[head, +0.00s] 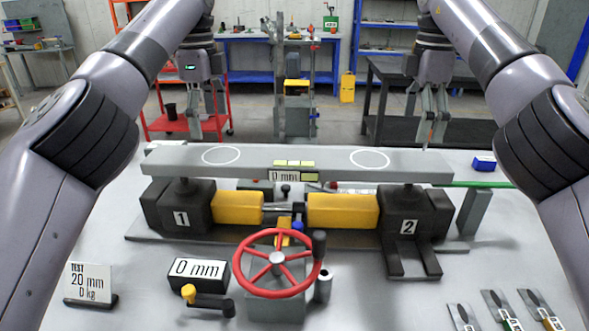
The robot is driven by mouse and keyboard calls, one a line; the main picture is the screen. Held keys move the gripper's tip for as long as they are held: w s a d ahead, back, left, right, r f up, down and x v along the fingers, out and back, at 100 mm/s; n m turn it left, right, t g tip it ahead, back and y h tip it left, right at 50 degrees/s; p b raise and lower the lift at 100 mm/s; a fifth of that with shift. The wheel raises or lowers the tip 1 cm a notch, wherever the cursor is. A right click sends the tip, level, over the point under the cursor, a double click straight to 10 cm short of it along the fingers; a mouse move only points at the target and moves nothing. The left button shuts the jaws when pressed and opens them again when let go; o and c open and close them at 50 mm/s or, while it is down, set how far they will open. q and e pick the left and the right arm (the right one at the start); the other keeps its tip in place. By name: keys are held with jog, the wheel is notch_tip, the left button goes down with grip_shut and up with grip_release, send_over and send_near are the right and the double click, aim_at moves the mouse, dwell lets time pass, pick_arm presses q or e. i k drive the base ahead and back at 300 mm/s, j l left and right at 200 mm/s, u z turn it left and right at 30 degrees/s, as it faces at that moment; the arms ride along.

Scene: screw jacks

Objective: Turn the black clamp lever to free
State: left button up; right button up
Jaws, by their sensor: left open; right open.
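A short black lever (210,302) with a yellow knob at its left end lies roughly level in front of the black 0 mm display box (198,274); it looks like the clamp lever, but I see no markings for its positions. The red handwheel (276,262) with a black handle stands just right of it, on a grey block. My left gripper (208,132) is open and empty, beyond the grey beam and far from the lever. My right gripper (432,140) is open and empty, beyond the beam's right end.
The long grey beam (300,168) rests on two black jacks marked 1 (180,218) and 2 (408,228), with yellow covers between. A TEST card (90,283) stands front left. Several tagged tools (502,310) lie front right.

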aim_at(189, 292)
jog(key=k, duration=1.5)
